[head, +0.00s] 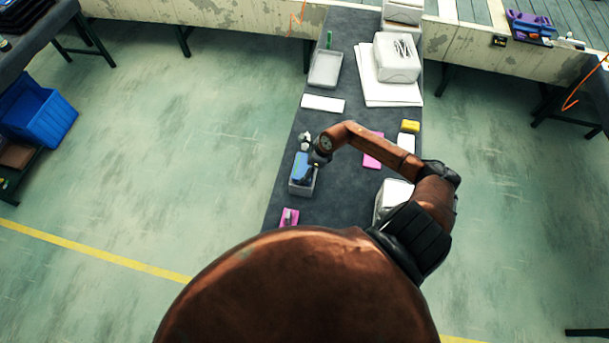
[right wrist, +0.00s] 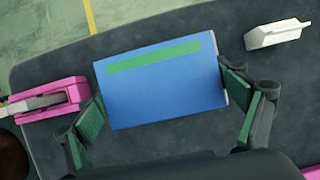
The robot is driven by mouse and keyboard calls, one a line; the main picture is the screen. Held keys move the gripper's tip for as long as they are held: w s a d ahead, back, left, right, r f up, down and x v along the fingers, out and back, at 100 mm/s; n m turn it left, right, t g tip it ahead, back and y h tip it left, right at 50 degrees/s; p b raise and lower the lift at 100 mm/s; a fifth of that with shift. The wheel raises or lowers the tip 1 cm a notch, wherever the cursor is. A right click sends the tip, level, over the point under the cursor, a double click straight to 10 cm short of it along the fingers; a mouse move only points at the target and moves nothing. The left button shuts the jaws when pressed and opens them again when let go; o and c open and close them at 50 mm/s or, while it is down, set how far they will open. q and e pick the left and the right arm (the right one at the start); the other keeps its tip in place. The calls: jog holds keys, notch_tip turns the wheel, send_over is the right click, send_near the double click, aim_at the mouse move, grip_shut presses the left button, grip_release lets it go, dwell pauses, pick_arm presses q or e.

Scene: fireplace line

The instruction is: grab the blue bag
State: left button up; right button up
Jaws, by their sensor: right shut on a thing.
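The blue bag (right wrist: 165,90) is a flat-topped blue block with a green stripe, seen in the right wrist view between my fingers. It also shows in the head view (head: 300,168), near the left edge of the dark table. My right gripper (right wrist: 163,94) is shut on it, with a green-padded finger at each side. In the head view my right gripper (head: 311,163) reaches it from the right and partly covers it. A pale grey shape shows around its lower part; I cannot tell whether the bag touches it. My left gripper is not in view.
A pink item with a grey part (head: 289,217) lies nearer me on the table (head: 345,205). A white item (right wrist: 277,34) is close to the bag. Beyond are a grey tray (head: 325,70), a white packet (head: 397,58) and a yellow block (head: 410,126).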

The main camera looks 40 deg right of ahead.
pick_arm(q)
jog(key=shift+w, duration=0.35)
pick_arm(e)
jog(key=shift+c, duration=0.4)
jog(key=shift+r, duration=0.1)
